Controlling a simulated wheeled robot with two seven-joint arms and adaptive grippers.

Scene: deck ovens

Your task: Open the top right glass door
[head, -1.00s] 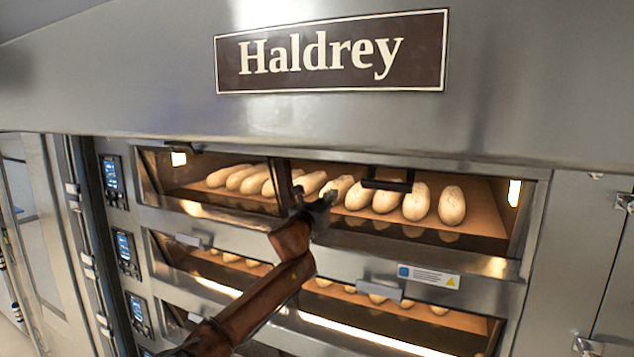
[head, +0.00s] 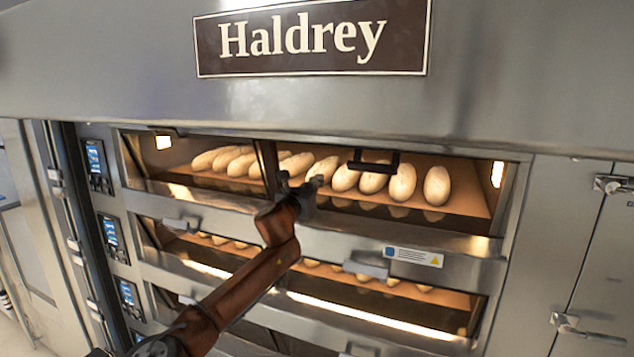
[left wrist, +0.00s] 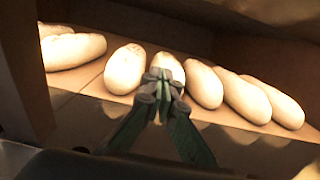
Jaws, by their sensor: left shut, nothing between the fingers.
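The top right glass door is in the upper deck in the head view. Its dark handle (head: 374,162) shows near the top edge of the opening. The glass is clear, and I cannot tell how far it is tilted. My left gripper (head: 313,182) is in front of the upper deck, left of and below that handle and apart from it. In the left wrist view the left gripper (left wrist: 160,84) is shut and empty, its fingertips over a row of pale loaves (left wrist: 203,86). I cannot tell whether glass lies between. My right gripper is not in view.
A dark post (head: 268,165) divides the upper deck. A metal sill (head: 400,235) runs below it, above a second deck with its own handle (head: 372,268). Control screens (head: 96,158) line the left side. A steel hood (head: 500,90) overhangs the top.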

